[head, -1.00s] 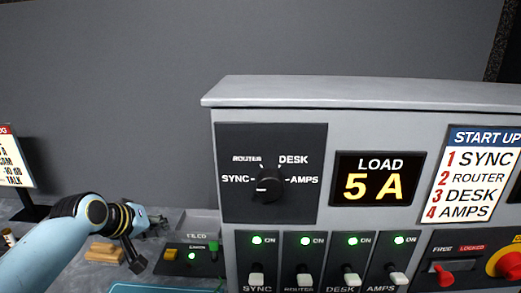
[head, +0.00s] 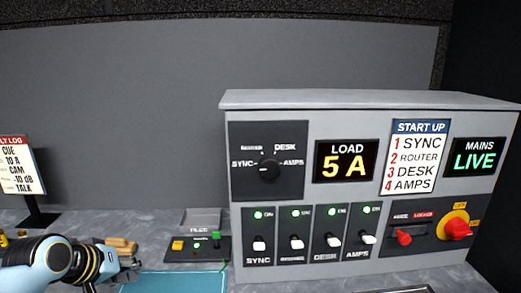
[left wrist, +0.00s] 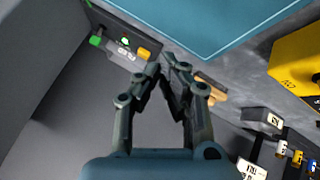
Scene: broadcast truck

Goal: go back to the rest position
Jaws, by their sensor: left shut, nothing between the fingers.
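My left gripper (head: 130,263) is low at the left in the head view, at the end of my pale blue arm. In the left wrist view its two dark fingers (left wrist: 167,66) come together at the tips with nothing between them. It is in front of a wooden block (head: 122,244) and to the left of a small black box with a yellow button and a green switch (head: 196,248). It is clear of the large grey power panel (head: 370,101). My right gripper is not in view.
The panel has a rotary knob (head: 268,170), a LOAD display reading 5 A (head: 346,161), several switches with lit green lamps, a red-and-yellow mains switch (head: 456,227) and a MAINS LIVE display (head: 474,158). A blue mat (head: 180,281) lies in front. A log sign (head: 17,165) stands at left.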

